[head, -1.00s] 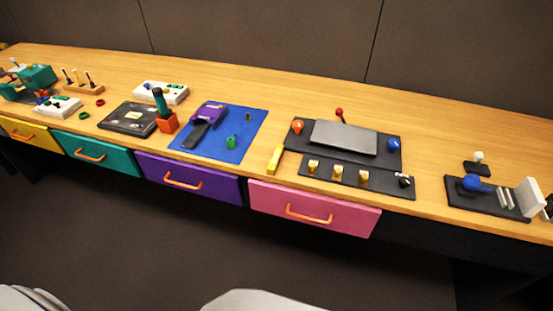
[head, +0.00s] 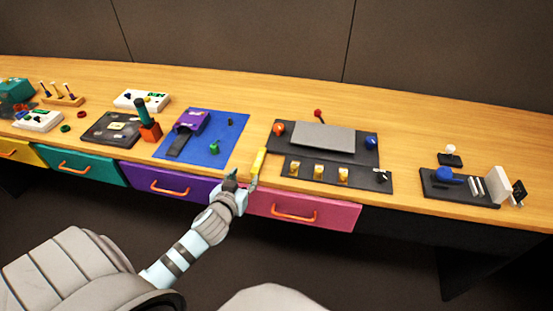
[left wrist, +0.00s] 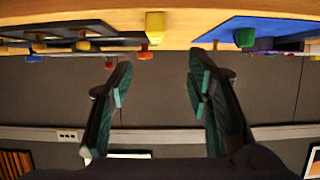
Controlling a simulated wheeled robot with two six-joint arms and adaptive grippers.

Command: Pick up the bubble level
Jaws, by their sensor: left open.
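The bubble level (head: 258,162) is a small yellow bar at the front edge of the wooden table, between the blue mat and the black panel. In the left wrist view the yellow bar (left wrist: 155,27) shows beyond the fingertips, roughly in line with the gap between them. My left gripper (head: 242,180) is open and empty, just in front of the table edge and close to the near end of the bar. Its two dark green fingers (left wrist: 160,72) are spread wide in the left wrist view. My right gripper does not show.
The black panel (head: 284,150) with a grey plate, knobs and yellow switches lies right of the bar. The blue mat (head: 228,140) with a purple device lies left. Purple (head: 150,180) and pink (head: 335,215) drawers with orange handles sit below the edge.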

